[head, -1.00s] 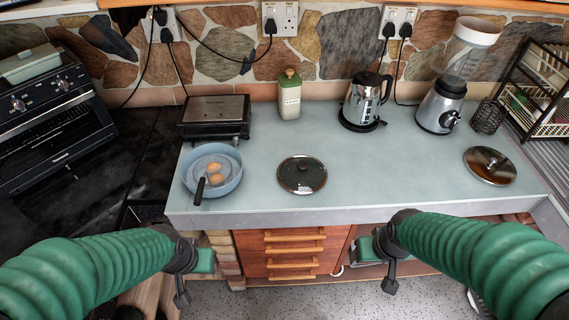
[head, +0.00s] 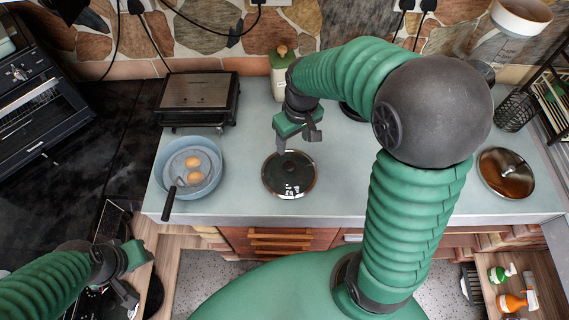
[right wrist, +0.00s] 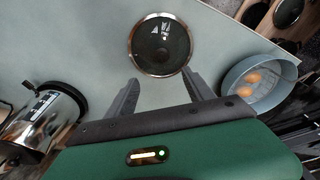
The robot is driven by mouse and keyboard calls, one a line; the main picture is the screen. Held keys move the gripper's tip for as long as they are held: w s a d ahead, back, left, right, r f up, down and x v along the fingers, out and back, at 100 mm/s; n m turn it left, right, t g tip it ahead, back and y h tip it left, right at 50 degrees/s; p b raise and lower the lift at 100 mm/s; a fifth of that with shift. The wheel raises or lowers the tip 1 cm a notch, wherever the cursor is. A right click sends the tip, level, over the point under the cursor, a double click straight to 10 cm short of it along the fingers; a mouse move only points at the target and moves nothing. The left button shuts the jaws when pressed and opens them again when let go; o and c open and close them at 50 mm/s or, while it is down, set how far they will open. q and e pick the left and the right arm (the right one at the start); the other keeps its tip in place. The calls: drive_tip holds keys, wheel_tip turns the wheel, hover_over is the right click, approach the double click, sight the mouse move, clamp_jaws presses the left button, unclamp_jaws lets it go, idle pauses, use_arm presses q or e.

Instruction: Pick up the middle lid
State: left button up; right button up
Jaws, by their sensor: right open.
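The middle lid (head: 289,175) is a dark glass disc with a metal rim, lying flat on the pale counter. It also shows in the right wrist view (right wrist: 160,46), beyond the fingertips. My right gripper (head: 283,145) is open and empty, above the counter at the lid's far edge, pointing down. In the right wrist view its two fingers (right wrist: 162,84) are spread, with the lid ahead of them and apart. My left gripper (head: 135,275) hangs low at the left, below the counter front; its fingers are too unclear to tell their state.
A blue pan (head: 190,165) with eggs stands left of the lid, its handle over the counter edge. A second lid (head: 505,173) lies at the right. The kettle (right wrist: 40,120) is near my right gripper.

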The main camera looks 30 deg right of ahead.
hover_over(290, 166)
drive_tip(key=a, duration=0.1)
drive_tip(key=f, duration=0.6)
drive_tip(key=shift+s+a+f, duration=0.2)
drive_tip(key=shift+s, duration=0.05)
drive_tip(key=shift+w+d+f, duration=0.25)
drive_tip(key=shift+f, duration=0.35)
drive_tip(key=shift+w+d+f, duration=0.25)
drive_tip(key=shift+f, duration=0.35)
drive_tip(key=f, duration=0.1)
drive_tip(key=d+f+p, duration=0.1)
drive_tip(key=f, duration=0.3)
drive_tip(key=shift+s+d, duration=0.15)
drive_tip(key=shift+s, duration=0.15)
drive_tip(key=shift+w+a, duration=0.15)
drive_tip(key=shift+a, duration=0.65)
drive_tip(key=shift+c, duration=0.5)
drive_tip(key=shift+a, duration=0.1)
drive_tip(key=shift+c, duration=2.4)
drive_tip(key=shift+d, duration=0.2)
drive_tip(key=shift+c, duration=1.3)
drive_tip(key=shift+d, duration=0.4)
clamp_jaws()
use_arm(q)
drive_tip(key=shift+s+a+r, duration=0.2)
drive_tip(key=shift+a+r, duration=0.25)
drive_tip(key=shift+r, duration=0.2)
drive_tip(key=shift+a, duration=0.2)
use_arm(e)
drive_tip(key=shift+a, duration=0.2)
